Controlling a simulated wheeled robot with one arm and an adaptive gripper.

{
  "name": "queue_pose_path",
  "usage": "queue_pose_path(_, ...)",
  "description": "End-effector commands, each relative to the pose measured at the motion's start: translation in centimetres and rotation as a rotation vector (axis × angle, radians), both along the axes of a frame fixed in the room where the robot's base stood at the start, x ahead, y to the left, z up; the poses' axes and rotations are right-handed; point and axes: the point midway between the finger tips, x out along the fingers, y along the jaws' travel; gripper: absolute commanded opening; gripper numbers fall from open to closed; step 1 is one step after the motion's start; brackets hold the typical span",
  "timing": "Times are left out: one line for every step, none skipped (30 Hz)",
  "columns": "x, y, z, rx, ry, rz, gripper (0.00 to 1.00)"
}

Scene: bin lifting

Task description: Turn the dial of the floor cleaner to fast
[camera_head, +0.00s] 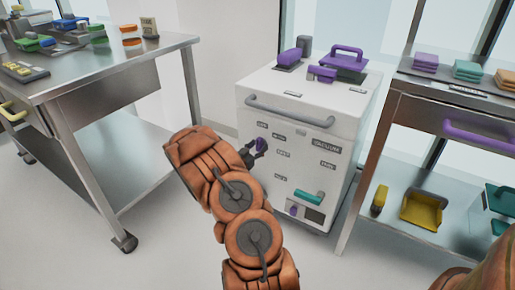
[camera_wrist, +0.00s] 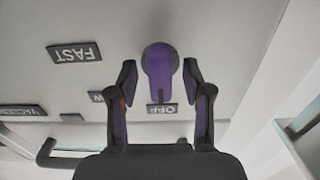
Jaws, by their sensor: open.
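The floor cleaner (camera_head: 345,115) is a white box-shaped machine in the middle of the head view. Its purple dial (camera_head: 261,144) is on the front panel, partly hidden by my gripper (camera_head: 251,152). In the wrist view the dial (camera_wrist: 159,72) has a round grey base, and its purple handle points at the OFF label (camera_wrist: 162,110). The upside-down FAST label (camera_wrist: 74,53) is to the left. My gripper (camera_wrist: 159,78) is open, with one finger on each side of the dial; gaps show between fingers and dial.
A grey bar handle (camera_head: 290,112) crosses the cleaner's front above the dial. A teal handle (camera_head: 308,196) is lower down. A steel table (camera_head: 100,75) stands left and a steel cart (camera_head: 440,100) stands right. The floor between the left table and cleaner is open.

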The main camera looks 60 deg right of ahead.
Motion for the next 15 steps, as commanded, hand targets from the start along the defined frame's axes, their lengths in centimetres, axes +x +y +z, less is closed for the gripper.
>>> queue_pose_path(0.00, 0.01, 0.00, 0.000, 0.000, 0.000, 0.50)
queue_pose_path(0.01, 0.01, 0.01, 0.000, 0.000, 0.000, 0.48)
queue_pose_path(0.02, 0.02, 0.00, 0.000, 0.000, 0.000, 0.44)
queue_pose_path(0.02, 0.02, 0.01, 0.000, 0.000, 0.000, 0.41)
queue_pose_path(0.01, 0.02, 0.01, 0.000, 0.000, 0.000, 0.38)
queue_pose_path(0.02, 0.02, 0.01, 0.000, 0.000, 0.000, 0.33)
queue_pose_path(0.02, 0.02, 0.01, 0.000, 0.000, 0.000, 0.30)
queue_pose_path(0.02, 0.03, 0.00, 0.000, 0.000, 0.000, 0.27)
queue_pose_path(0.02, 0.03, 0.00, 0.000, 0.000, 0.000, 0.23)
queue_pose_path(0.02, 0.03, 0.01, 0.000, 0.000, 0.000, 0.20)
queue_pose_path(0.02, 0.03, 0.00, 0.000, 0.000, 0.000, 0.17)
queue_pose_path(0.02, 0.03, 0.00, 0.000, 0.000, 0.000, 0.12)
queue_pose_path(0.02, 0.03, 0.00, 0.000, 0.000, 0.000, 0.09)
queue_pose_path(0.02, 0.03, 0.00, 0.000, 0.000, 0.000, 0.06)
queue_pose_path(0.02, 0.03, 0.00, 0.000, 0.000, 0.000, 0.02)
